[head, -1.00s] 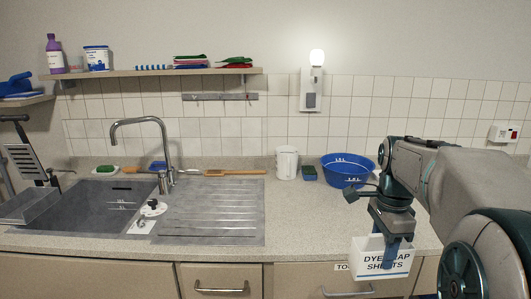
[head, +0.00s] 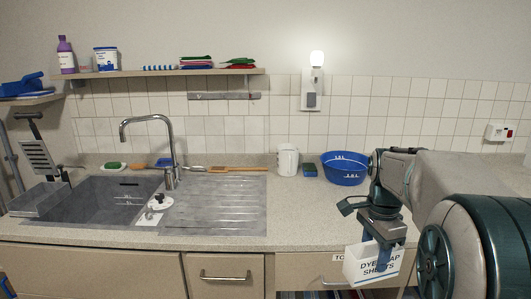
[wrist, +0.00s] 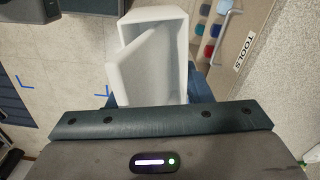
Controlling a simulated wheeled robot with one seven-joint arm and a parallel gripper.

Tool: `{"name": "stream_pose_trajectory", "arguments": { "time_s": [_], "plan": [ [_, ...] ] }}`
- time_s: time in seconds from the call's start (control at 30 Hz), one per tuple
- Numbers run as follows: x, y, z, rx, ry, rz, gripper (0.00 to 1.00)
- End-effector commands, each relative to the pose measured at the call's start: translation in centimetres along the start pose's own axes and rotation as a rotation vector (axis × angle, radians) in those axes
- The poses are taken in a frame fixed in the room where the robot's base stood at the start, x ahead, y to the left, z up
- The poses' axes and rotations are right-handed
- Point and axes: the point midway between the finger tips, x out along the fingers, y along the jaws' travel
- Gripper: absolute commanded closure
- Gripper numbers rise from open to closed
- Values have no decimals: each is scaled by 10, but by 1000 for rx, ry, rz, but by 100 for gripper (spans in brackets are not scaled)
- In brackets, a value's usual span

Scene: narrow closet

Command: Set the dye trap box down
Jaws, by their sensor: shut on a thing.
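The dye trap box (head: 373,265) is a white box lettered "DYE TRAP SHEETS". It hangs tilted in front of the counter's front edge at the right of the head view. My gripper (head: 384,244) points down and is shut on it from above. In the wrist view the box (wrist: 180,42) shows as an open-topped white container with a slanting white panel; the fingertips are mostly hidden there.
The worktop (head: 300,215) is clear in its middle. A blue basin (head: 345,170), a white jug (head: 288,160) and the sink (head: 105,205) stand along it. A "TOOLS" label (wrist: 244,51) marks the drawer front beside the box. Blue corner marks (wrist: 101,91) lie on the floor.

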Motion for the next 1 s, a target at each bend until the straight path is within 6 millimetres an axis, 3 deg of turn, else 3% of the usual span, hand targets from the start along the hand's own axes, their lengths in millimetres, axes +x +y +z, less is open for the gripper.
{"name": "stream_pose_trajectory", "arguments": {
  "time_s": [0.27, 0.6, 0.8, 1.0],
  "plan": [
    [42, -30, 11, -287, 11, 13, 79],
    [139, -76, 45, -913, 4, 15, 79],
    [184, -88, 66, -1204, -8, -1, 79],
    [207, -90, 76, -1337, -13, -13, 79]
  ]
}}
